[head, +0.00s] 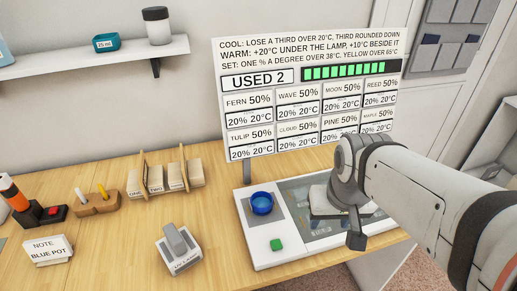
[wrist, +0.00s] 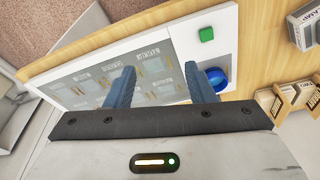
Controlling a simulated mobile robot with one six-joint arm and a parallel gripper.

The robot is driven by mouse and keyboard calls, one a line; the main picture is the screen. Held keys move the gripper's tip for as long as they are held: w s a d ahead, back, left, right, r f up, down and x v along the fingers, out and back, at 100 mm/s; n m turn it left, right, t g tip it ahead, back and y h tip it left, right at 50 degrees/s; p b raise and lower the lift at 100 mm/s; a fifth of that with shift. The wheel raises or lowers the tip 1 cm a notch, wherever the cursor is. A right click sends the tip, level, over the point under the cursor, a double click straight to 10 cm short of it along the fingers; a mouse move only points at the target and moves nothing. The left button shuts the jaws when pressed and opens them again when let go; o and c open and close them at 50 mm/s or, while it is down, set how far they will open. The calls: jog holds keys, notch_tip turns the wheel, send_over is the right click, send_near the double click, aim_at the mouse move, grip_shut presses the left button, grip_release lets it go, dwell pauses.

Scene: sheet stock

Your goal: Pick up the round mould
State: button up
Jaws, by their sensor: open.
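I cannot pick out a thing that is clearly the round mould. A round blue pot (head: 261,203) sits on the left part of a white station (head: 283,257) on the bench; it also shows in the wrist view (wrist: 214,77), partly behind a finger. My gripper (wrist: 160,85) is open, with nothing seen between its fingers. It is over the station's grey panel, right of the pot in the head view.
A green button (head: 277,245) is on the station. A sign board (head: 311,92) stands behind it. A grey lever device (head: 178,249), card racks (head: 165,178), a pen holder (head: 97,204) and a note reading "BLUE POT" (head: 48,252) stand left. Bench between them is clear.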

jog(key=o, duration=0.7)
jog(key=shift+g, duration=0.8)
jog(key=w+a+f, duration=0.1)
jog(key=w+a, duration=0.1)
jog(key=w, duration=0.1)
jog(key=w+a, duration=0.2)
jog(key=w, duration=0.2)
jog(key=w+a+f, duration=0.1)
jog(key=w+a, duration=0.1)
jog(key=w, duration=0.2)
jog(key=shift+f, duration=0.3)
jog(key=g, duration=0.1)
send_over(262, 200)
jog(key=shift+n, duration=0.3)
jog(key=f, duration=0.5)
jog(key=shift+s+d+f, duration=0.1)
jog(key=shift+s+f, duration=0.15)
jog(key=shift+s, duration=0.05)
jog(key=shift+w+f, duration=0.1)
jog(key=shift+f, duration=0.2)
jog(key=shift+w+f, duration=0.15)
jog(key=shift+f, duration=3.6)
